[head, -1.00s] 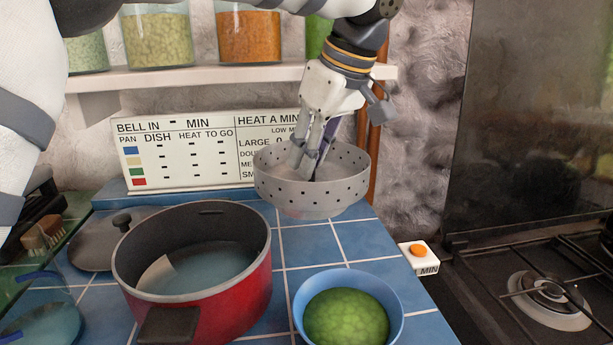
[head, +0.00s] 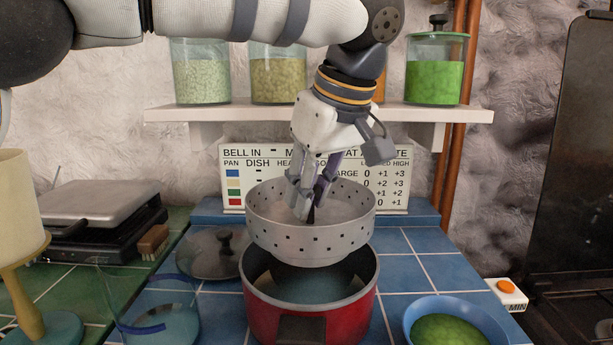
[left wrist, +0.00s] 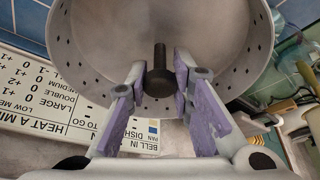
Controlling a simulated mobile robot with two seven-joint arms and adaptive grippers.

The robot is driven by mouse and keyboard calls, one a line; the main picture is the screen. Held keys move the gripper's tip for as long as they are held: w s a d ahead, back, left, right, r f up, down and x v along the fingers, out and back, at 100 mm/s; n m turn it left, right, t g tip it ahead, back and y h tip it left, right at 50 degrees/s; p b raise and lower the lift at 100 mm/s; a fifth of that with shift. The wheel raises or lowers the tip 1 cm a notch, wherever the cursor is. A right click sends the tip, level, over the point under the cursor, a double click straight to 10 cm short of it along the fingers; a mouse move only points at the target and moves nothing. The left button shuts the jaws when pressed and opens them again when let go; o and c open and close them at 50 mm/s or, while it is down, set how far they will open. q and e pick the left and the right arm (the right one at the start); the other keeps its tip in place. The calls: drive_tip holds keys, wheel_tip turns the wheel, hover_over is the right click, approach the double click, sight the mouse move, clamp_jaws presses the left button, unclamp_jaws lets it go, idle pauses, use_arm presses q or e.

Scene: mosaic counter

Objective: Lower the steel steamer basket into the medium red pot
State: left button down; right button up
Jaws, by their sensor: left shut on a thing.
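The steel steamer basket (head: 312,238) is a grey perforated bowl. My left gripper (head: 307,208) is shut on the basket's central post and holds it level above the medium red pot (head: 310,327). The post (left wrist: 160,72) shows between the fingers in the left wrist view, where the basket (left wrist: 105,45) fills the upper middle. In the head view the basket overlaps the pot's back rim, and the pot's front rim and dark inside show below it. Whether the basket touches the pot cannot be told. My right gripper is not in view.
A dark lid (head: 212,255) lies behind the pot to the left. A glass jug (head: 155,310) stands to the left, and a blue bowl of green food (head: 452,325) to the right. A shelf with jars (head: 320,113) and a sign (head: 400,180) are behind.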

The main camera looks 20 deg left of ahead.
sight(312, 214)
use_arm(q)
drive_tip(key=shift+f, duration=0.45)
drive_tip(key=shift+f, duration=0.35)
idle(0.6)
drive_tip(key=shift+f, duration=1.25)
drive_tip(key=shift+f, duration=2)
drive_tip(key=shift+f, duration=1.4)
drive_tip(key=shift+f, duration=0.15)
drive_tip(key=shift+f, duration=0.3)
